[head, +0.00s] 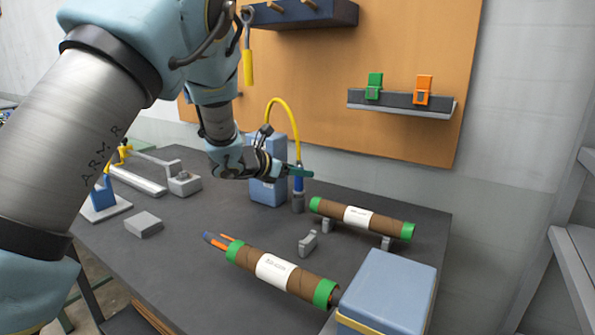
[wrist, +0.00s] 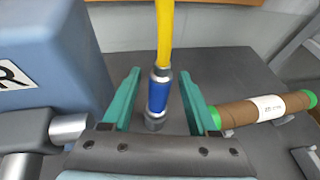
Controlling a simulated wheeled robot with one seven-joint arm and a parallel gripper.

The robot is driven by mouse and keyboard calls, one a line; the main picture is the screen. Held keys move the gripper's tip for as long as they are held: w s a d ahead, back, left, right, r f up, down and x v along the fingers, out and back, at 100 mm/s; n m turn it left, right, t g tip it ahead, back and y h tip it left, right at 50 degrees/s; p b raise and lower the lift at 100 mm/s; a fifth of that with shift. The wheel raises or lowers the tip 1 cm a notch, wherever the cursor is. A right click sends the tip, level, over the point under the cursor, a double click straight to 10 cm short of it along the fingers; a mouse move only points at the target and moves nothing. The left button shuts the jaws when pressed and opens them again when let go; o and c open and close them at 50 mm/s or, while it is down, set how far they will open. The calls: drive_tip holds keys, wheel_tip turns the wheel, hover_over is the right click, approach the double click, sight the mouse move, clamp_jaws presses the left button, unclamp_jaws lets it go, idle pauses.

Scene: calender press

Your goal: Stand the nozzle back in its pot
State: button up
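The nozzle (head: 298,183) has a blue body with metal ends and hangs on a yellow hose. It is upright, with its lower end at the small grey pot (head: 298,203); it appears to be standing in the pot. In the wrist view the nozzle (wrist: 157,97) is between the teal fingers of my gripper (wrist: 160,85). A gap shows on both sides of it, so the fingers look open and apart from it. In the head view my gripper (head: 303,172) is level with the nozzle's upper part. The inside of the pot is hidden.
A blue box-shaped unit (head: 265,160) stands left of the nozzle, close to my gripper. A brown tube with green caps (head: 375,222) rests on grey supports at right; another tube (head: 310,285) lies in front. A blue box (head: 388,295) is at front right.

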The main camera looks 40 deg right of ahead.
drive_tip(key=b+v, duration=0.3)
drive_tip(key=v, duration=0.9)
drive_tip(key=shift+a, duration=0.1)
